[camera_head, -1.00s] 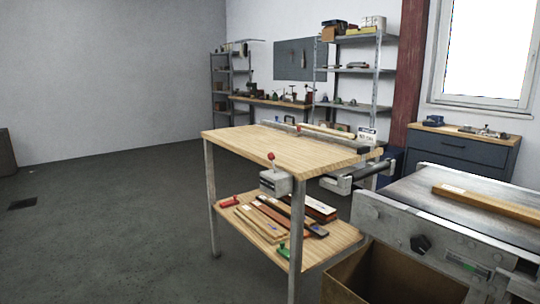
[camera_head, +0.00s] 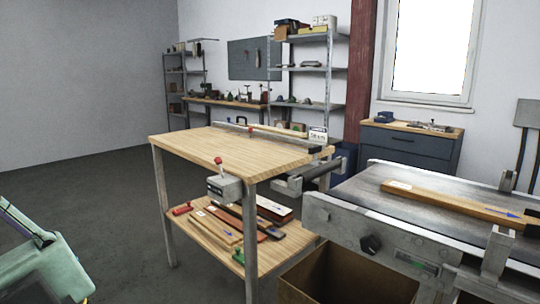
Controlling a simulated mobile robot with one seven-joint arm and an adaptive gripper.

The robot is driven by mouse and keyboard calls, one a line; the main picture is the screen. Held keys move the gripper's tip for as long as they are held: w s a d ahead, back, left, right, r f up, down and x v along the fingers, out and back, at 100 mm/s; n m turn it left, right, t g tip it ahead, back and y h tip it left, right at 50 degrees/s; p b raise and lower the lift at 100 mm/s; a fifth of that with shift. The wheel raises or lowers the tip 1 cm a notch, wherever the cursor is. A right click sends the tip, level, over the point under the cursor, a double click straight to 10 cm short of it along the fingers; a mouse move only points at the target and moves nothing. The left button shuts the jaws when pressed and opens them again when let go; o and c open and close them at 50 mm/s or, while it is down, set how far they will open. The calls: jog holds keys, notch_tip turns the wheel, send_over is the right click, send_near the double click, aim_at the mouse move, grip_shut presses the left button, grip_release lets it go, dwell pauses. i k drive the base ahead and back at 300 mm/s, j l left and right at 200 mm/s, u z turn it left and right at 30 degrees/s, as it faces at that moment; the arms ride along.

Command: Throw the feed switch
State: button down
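A grey switch box (camera_head: 224,188) is fixed at the front corner of the wooden feed table (camera_head: 205,150). Its lever rises from the top of the box and ends in a red ball knob (camera_head: 218,160). The lever looks nearly upright, leaning slightly left. A pale green part of what looks like my arm shows at the lower left, well apart from the switch. My gripper's fingers do not show.
A conveyor (camera_head: 330,215) with a black knob (camera_head: 370,244) and a plank (camera_head: 450,202) stands right of the table. An open cardboard box (camera_head: 345,278) is below it. The lower shelf holds several boards and clamps. Floor left of the table is clear.

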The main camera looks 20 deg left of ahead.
aim_at(218, 160)
jog(key=i+j+z, duration=0.2)
jog(key=j, duration=0.15)
jog(key=j+z, duration=0.2)
jog(key=j, duration=0.15)
jog(key=i+j+z, duration=0.1)
jog(key=j+z, duration=0.15)
jog(key=i+j+z, duration=0.1)
jog(key=j, duration=0.55)
jog(key=j+z, duration=0.15)
jog(key=j, duration=1.15)
jog(key=i+j, duration=0.15)
jog(key=j, duration=1.2)
jog(key=k+u, duration=0.2)
jog(key=u, duration=0.15)
jog(key=k+j+u, duration=0.15)
jog(key=u, duration=0.2)
jog(key=k+j+u, duration=0.2)
jog(key=u, duration=0.15)
